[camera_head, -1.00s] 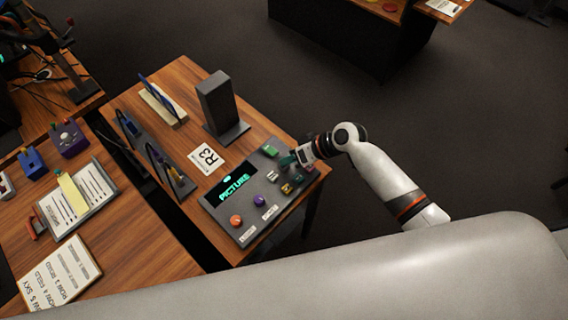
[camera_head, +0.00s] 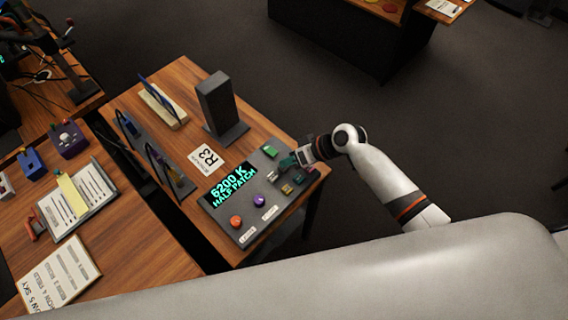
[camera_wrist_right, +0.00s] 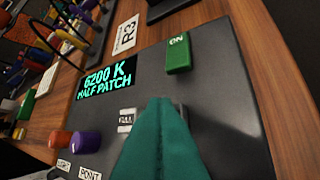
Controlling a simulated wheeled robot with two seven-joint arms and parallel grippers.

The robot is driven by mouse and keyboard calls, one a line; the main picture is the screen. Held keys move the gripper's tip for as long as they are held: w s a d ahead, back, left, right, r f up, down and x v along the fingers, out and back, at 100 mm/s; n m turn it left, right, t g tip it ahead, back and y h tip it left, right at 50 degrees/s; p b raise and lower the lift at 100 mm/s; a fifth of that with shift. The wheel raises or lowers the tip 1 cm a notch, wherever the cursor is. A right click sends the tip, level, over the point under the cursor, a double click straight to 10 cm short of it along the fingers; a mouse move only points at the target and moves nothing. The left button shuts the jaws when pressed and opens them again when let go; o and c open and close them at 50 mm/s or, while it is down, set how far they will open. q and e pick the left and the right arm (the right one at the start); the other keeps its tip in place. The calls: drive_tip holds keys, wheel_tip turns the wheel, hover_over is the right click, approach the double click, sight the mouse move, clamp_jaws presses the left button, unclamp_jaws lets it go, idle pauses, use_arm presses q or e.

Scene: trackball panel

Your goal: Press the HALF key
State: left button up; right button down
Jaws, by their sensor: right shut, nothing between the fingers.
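The grey trackball panel (camera_head: 222,213) lies on the wooden desk. Its display (camera_head: 234,185) reads "6200 K HALF PATCH" in green; the same text shows in the wrist view (camera_wrist_right: 107,80). My right gripper (camera_head: 289,161) is shut and empty, its teal fingers (camera_wrist_right: 162,105) pointing down at the panel's key area. No key labelled HALF is readable; the fingers hide part of the keys, and I cannot tell whether they touch one. A white key (camera_wrist_right: 126,122), apparently marked FULL, shows left of the fingers, and a green ON key (camera_wrist_right: 177,54) beyond them. My left gripper is not in view.
A second desk (camera_head: 125,245) holds a clipboard.

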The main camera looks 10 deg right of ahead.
sight(289, 167)
drive_tip(key=shift+r+p, duration=0.6)
drive_tip(key=shift+r, duration=0.15)
wheel_tip(289, 167, up, 5)
drive_tip(key=p, duration=0.4)
drive_tip(key=shift+p, duration=0.35)
drive_tip(key=shift+s, duration=0.1)
